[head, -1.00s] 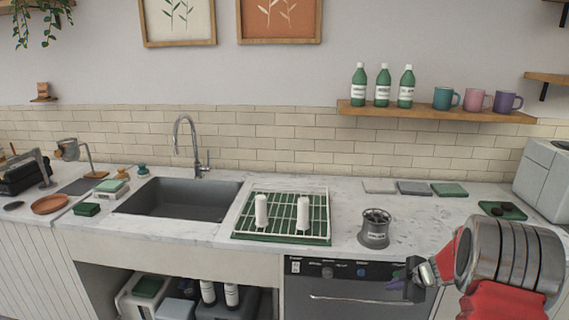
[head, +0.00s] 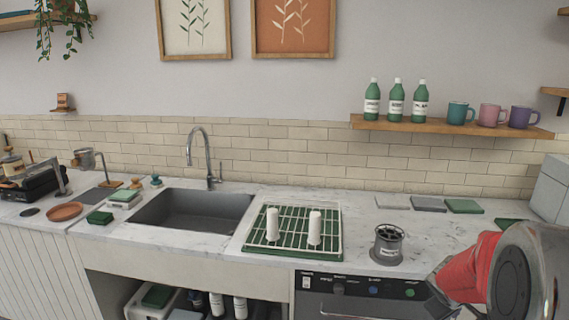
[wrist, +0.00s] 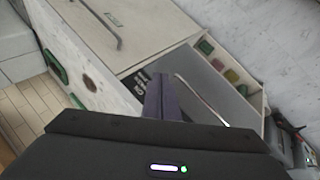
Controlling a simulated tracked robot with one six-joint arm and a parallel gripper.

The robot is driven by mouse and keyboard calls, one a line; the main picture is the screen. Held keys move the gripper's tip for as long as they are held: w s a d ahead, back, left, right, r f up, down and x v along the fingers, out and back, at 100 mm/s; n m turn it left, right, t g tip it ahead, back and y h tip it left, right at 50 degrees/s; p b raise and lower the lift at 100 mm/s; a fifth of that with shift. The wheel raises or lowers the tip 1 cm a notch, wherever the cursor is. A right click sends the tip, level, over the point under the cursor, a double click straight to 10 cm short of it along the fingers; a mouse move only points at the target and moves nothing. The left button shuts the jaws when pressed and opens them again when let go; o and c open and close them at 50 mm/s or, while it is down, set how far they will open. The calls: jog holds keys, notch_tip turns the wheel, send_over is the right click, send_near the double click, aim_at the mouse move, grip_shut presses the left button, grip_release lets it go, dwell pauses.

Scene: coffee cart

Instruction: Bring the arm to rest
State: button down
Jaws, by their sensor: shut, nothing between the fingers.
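My gripper (wrist: 163,88) shows in the wrist view as two dark purple-grey fingers pressed together, with nothing between them. Below the fingers is the dark gripper body with a small lit strip. In the head view my red and silver arm fills the lower right corner, in front of the right end of the counter. The fingertips cannot be made out clearly there. In the wrist view the fingers point toward pale cabinet fronts and an open drawer or compartment (wrist: 212,78); the gap to them is hard to judge.
The marble counter (head: 365,225) holds a sink (head: 195,211), a green drying rack (head: 250,247) with two white upright pieces, and a grey metal holder (head: 388,246). A wall shelf (head: 450,128) carries three green bottles and three mugs. The counter right of the holder is partly hidden by my arm.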

jog(key=s+a+r+m+y, duration=0.1)
jog(key=s+a+r+y, duration=0.1)
jog(key=s+a+r, duration=0.3)
jog(key=s+a+r+m+y, duration=0.1)
jog(key=s+a+r, duration=0.4)
jog(key=s+a, duration=0.6)
jog(key=s+a+r+m+t+y, duration=0.1)
jog(key=s+a+r, duration=0.4)
jog(key=a, duration=0.9)
jog(key=s+y, duration=0.1)
jog(key=s, duration=0.2)
jog(key=shift+y, duration=0.3)
jog(key=shift+s, duration=0.15)
dwell(0.6)
